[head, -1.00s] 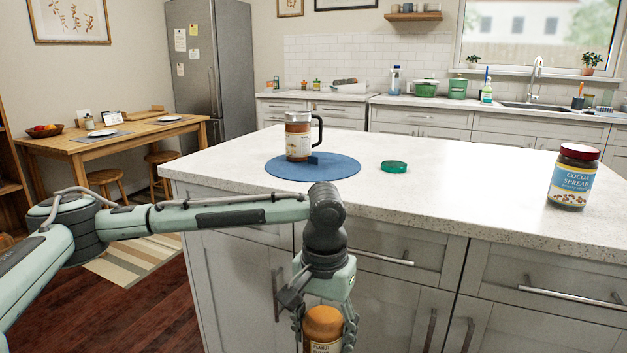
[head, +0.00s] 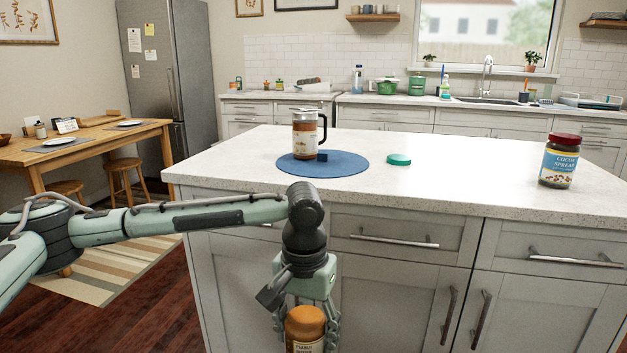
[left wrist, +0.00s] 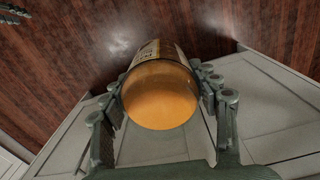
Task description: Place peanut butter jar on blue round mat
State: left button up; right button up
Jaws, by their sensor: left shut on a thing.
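The peanut butter jar (head: 305,328) has an orange-brown lid and a label with the word peanut. My left gripper (head: 306,318) is shut on it, pointing down in front of the island's cabinet doors, below the countertop. In the left wrist view the jar's lid (left wrist: 160,95) faces the camera between the two fingers (left wrist: 162,103). The blue round mat (head: 345,164) lies on the countertop, beyond and above the gripper in the picture. A glass press-like jug with a black handle (head: 305,133) and a small dark blue cube (head: 322,156) stand on the mat. My right gripper is not in view.
The white island countertop (head: 460,180) has a green lid (head: 398,160) right of the mat and a cocoa spread jar (head: 560,160) at the right. The mat's right part is bare. Cabinet handles (head: 394,241) stick out beside the gripper.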

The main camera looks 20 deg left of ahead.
aim_at(345, 166)
jog(key=k+j+z, duration=0.1)
jog(key=j, duration=0.3)
jog(key=k+j+z, duration=0.1)
jog(key=k+j, duration=0.15)
jog(key=k+j+z, duration=0.1)
jog(key=k+j, duration=0.15)
jog(key=j, duration=0.2)
